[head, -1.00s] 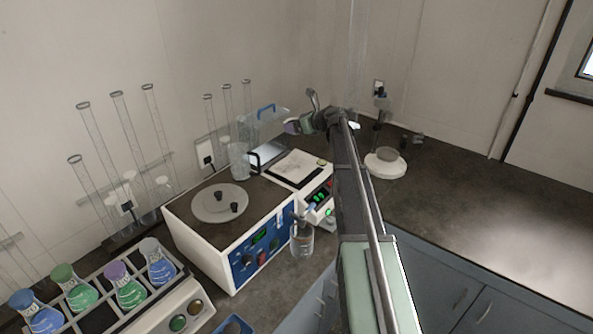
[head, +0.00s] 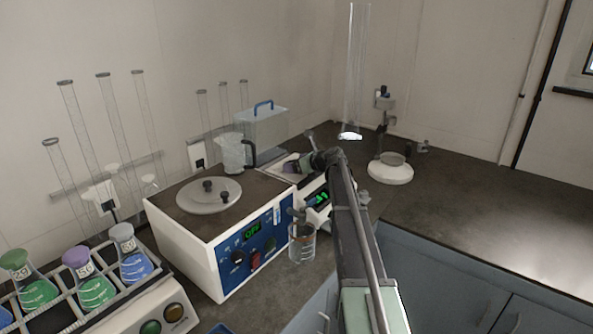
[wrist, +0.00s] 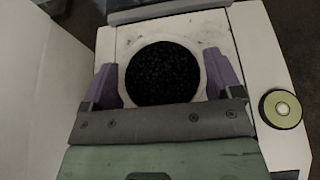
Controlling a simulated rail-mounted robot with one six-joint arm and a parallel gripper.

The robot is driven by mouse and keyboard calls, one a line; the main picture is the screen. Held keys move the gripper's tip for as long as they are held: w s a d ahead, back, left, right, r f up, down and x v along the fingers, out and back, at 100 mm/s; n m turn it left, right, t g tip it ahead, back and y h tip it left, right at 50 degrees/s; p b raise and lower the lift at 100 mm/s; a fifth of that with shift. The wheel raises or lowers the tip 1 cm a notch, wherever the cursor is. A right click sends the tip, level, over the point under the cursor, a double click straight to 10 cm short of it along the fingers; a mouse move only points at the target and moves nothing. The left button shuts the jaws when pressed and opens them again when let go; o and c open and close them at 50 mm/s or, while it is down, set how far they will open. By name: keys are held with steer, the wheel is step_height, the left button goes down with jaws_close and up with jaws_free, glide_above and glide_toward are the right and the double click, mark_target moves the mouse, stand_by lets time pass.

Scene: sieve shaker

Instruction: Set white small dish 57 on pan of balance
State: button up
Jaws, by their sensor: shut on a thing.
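My gripper (wrist: 164,72) is shut on the white small dish (wrist: 205,88), with one purple finger on each side of its rim. The dish is round and holds black grains. The white balance (wrist: 262,60) lies right under it in the wrist view. In the head view my gripper (head: 294,168) is low over the top of the balance (head: 318,212), which has a green display. My gripper and arm hide most of the pan and the dish there. I cannot tell whether the dish touches the pan.
A clear box with a blue handle (head: 264,128) stands behind the balance. A jug (head: 233,153) and a blue-fronted device (head: 240,250) are at its left. A glass beaker (head: 302,245) stands in front. A white-based stand (head: 390,174) is at the right; the bench beyond is clear.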

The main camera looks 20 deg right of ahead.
steer(key=shift+f, duration=0.15)
steer(key=o, duration=0.7)
steer(key=shift+o, duration=0.2)
steer(key=shift+r, duration=0.35)
steer(key=p+v, duration=0.4)
steer(key=v, duration=0.8)
steer(key=shift+p, duration=0.3)
steer(key=shift+f, duration=0.1)
